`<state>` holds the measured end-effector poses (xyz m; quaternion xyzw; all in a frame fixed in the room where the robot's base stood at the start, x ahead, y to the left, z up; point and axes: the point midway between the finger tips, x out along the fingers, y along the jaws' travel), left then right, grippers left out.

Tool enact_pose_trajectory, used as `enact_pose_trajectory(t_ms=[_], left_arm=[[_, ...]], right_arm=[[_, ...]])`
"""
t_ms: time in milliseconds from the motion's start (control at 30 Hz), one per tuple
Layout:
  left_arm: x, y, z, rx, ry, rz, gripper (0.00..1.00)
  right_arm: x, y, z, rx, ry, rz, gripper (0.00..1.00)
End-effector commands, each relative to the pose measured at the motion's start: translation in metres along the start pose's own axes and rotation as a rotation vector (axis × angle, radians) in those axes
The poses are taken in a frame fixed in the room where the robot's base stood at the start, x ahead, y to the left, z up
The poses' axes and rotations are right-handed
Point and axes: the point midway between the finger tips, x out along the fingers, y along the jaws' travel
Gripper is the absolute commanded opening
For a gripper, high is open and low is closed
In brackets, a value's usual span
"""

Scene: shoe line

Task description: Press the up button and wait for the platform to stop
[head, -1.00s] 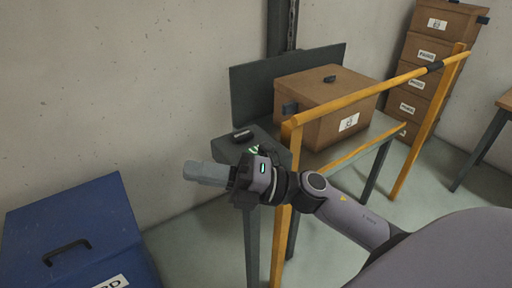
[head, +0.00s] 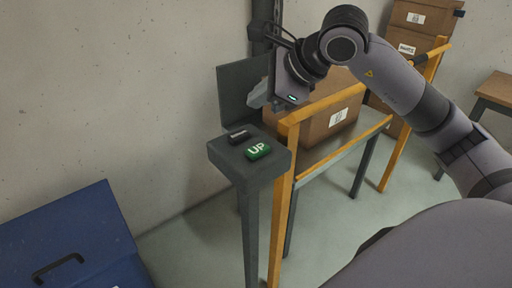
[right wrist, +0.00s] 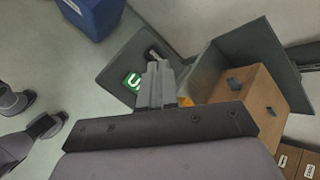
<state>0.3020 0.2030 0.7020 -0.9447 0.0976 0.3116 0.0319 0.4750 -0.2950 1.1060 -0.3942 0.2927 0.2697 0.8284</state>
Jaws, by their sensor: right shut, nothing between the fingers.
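The green UP button (head: 258,151) sits on top of a dark grey post (head: 222,153), beside a black button (head: 238,136). The right wrist view shows the green button (right wrist: 131,82) too, partly hidden by my fingers. My right gripper (head: 257,95) is shut and empty, raised above and behind the buttons, not touching them. Its fingers (right wrist: 155,85) show together in the wrist view. My right arm hides part of the box. My left gripper is out of view.
A yellow rail (head: 315,108) stands right beside the button post. A blue bin (head: 70,235) is at lower left. Stacked brown boxes (head: 420,20) and a wooden table (head: 490,80) stand at the right. Grey floor is clear between bin and post.

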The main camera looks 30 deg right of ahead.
Motion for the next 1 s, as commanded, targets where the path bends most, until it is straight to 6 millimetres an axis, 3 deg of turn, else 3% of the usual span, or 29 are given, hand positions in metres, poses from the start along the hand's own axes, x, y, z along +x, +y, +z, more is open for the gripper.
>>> enact_pose_trajectory(t_ms=[567,1000], left_arm=[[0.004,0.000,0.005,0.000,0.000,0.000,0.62],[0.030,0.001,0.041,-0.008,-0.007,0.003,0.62]], right_arm=[[0.003,0.000,-0.006,-0.005,0.013,-0.014,0.00],[0.042,0.029,-0.035,-0.005,0.013,-0.013,0.00]])
